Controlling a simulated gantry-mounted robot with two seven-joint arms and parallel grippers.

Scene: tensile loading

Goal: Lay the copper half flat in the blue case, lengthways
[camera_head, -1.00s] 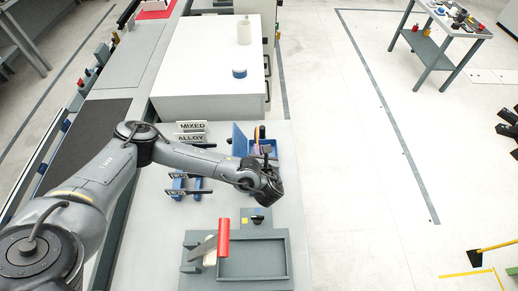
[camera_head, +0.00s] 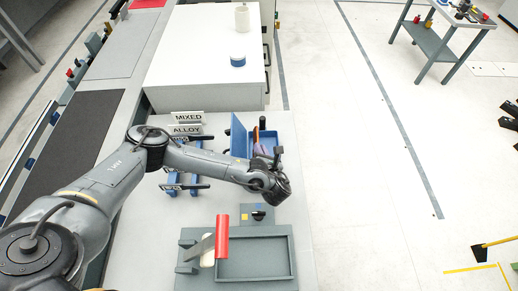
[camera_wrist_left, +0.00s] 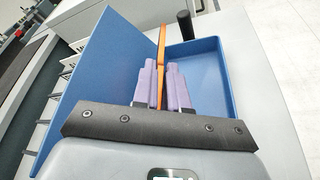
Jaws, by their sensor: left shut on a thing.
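The blue case (camera_wrist_left: 203,62) stands open on the bench, with its raised lid on the left in the left wrist view. It also shows beyond my arm in the head view (camera_head: 238,137). My left gripper (camera_wrist_left: 163,82) has purple fingers shut on the copper half (camera_wrist_left: 161,50), a thin orange strip. The strip stands on edge and points away from the wrist, at the lid side of the tray. I cannot tell whether it touches the case floor. My right gripper is in neither view.
MIXED and ALLOY signs (camera_head: 187,130) and a blue rack (camera_head: 174,182) are left of the case. A grey tray (camera_head: 290,258) with a red-handled tool (camera_head: 222,236) lies nearer. A black post (camera_wrist_left: 185,25) rises behind the case. A white cabinet (camera_head: 200,75) stands beyond.

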